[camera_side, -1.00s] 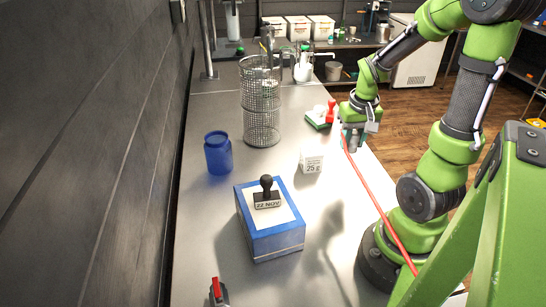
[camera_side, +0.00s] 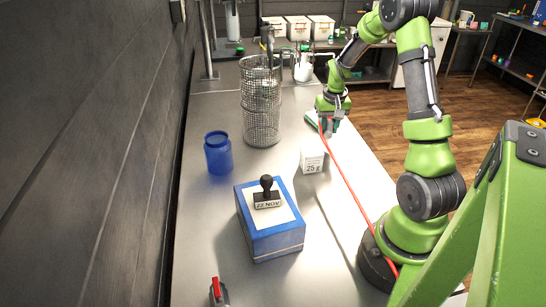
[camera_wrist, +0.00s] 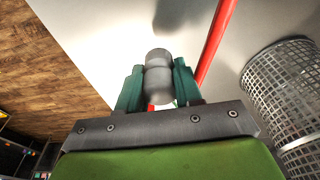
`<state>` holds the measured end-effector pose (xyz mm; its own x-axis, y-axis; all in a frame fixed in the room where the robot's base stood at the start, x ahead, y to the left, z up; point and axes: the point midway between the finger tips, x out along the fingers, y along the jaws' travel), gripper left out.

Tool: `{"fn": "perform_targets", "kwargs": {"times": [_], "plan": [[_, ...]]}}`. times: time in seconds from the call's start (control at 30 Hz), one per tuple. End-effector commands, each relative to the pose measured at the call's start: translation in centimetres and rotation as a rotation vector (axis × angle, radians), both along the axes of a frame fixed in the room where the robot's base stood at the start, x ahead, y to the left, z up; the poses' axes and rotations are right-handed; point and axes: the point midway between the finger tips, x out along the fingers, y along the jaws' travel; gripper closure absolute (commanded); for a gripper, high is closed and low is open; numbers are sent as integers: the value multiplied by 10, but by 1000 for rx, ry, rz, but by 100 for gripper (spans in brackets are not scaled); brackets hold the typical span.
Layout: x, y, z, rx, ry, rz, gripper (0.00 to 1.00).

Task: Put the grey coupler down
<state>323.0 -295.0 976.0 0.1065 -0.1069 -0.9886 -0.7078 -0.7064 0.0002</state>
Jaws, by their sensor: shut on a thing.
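The grey coupler (camera_wrist: 158,76) is a short, rounded cylinder, seen in the wrist view between the two green fingers of my gripper (camera_wrist: 157,88). The fingers are shut on it from both sides. In the side view my gripper (camera_side: 328,126) is over the far right part of the steel bench (camera_side: 205,255), behind the white 25 g cube and right of the wire basket. The coupler is too small there to make out clearly. I cannot tell whether it touches the bench.
The wire basket (camera_side: 260,105) stands left of my gripper. The white cube (camera_side: 312,157), blue jar (camera_side: 218,153) and blue box (camera_side: 270,228) with a stamp (camera_side: 267,192) stand nearer. A red line (camera_side: 352,185) crosses the right side.

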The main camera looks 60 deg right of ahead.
Motion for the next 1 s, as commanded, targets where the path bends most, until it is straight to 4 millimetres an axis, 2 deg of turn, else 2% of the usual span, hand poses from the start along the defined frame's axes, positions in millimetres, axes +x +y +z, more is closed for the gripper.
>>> {"fn": "perform_targets", "kwargs": {"times": [0.13,0.37,0.77,0.8,0.93,1.0], "plan": [[4,-4,-6,2,2,0,96],[4,-3,-34,3,1,-1,96],[4,-3,-39,1,1,0,96],[4,-3,-39,1,1,0,61],[4,-3,-39,1,1,0,41],[4,-3,-39,1,1,0,40]]}}
